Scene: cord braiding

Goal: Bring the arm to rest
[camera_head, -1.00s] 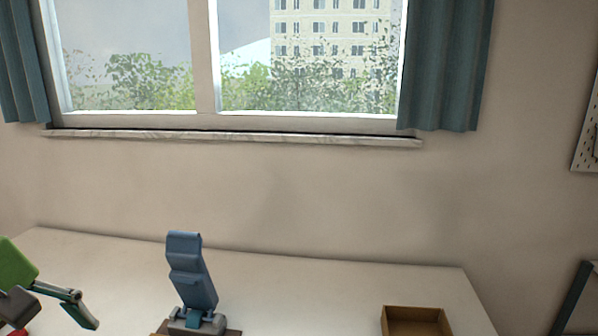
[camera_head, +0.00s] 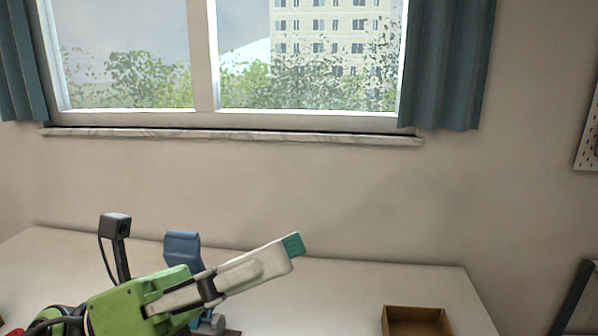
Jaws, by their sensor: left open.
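My left gripper (camera_head: 262,263) reaches in from the lower left over the table (camera_head: 340,285). It has a green body and a pale finger with a teal tip, pointing right and slightly up. It is open, with nothing visible at the tip. The second finger is not clearly visible. The gripper passes in front of the blue upright stand (camera_head: 182,246), hiding its middle; whether they touch cannot be told. My right gripper is not in view.
An open brown box (camera_head: 417,313) sits at the table's front right. The table between gripper and box looks clear. The wall, window sill (camera_head: 235,135) and blue curtains (camera_head: 440,70) lie behind. A dark frame (camera_head: 575,300) stands at the right.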

